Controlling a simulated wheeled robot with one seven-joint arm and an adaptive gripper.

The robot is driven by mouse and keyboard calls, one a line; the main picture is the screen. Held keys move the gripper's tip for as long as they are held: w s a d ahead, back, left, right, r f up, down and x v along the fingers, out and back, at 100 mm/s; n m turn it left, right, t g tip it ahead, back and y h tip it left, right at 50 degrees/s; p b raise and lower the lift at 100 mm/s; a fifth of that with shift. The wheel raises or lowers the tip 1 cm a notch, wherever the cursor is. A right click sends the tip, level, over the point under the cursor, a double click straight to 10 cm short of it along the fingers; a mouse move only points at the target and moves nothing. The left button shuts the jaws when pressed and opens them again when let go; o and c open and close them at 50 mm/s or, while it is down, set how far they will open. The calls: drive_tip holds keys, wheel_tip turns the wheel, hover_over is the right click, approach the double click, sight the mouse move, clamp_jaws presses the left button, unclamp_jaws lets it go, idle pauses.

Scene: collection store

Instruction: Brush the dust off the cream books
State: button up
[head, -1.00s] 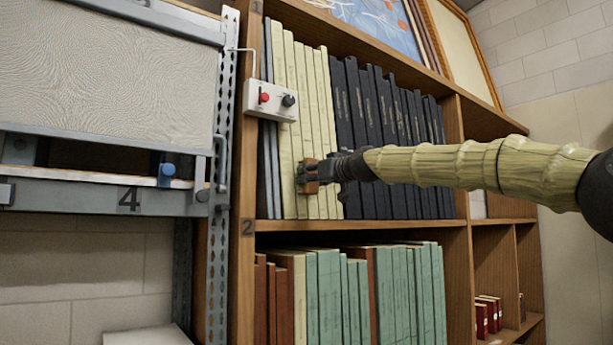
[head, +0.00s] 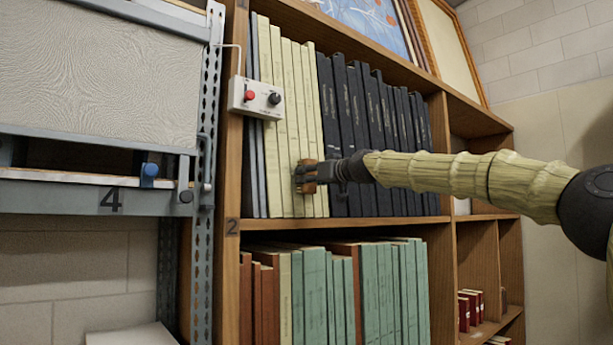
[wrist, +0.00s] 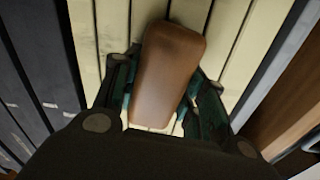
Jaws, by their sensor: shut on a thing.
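A row of tall cream books (head: 288,135) stands upright on the upper shelf in the head view. Their spines fill the middle of the wrist view (wrist: 237,45). My gripper (head: 318,173) is shut on a brown wooden-backed brush (head: 303,178), which also shows between the fingers in the wrist view (wrist: 168,72). The brush is in front of the lower half of the cream spines, towards the right of the row. Its bristles are hidden in the wrist view, so I cannot tell whether they touch. Dust is not clearly visible; faint marks show on some spines.
Dark blue books (head: 370,135) stand right of the cream ones, and slim blue-grey books at their left. A control box (head: 256,98) with a red button juts out at the upper left. A metal rack (head: 205,150) stands left.

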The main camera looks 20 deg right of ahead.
drive_tip(key=w+d+p, duration=0.2)
drive_tip(key=d+p, duration=0.1)
drive_tip(key=d, duration=0.3)
drive_tip(key=shift+w+d, duration=0.15)
drive_tip(key=shift+d, duration=0.15)
idle(0.5)
drive_tip(key=shift+d, duration=0.1)
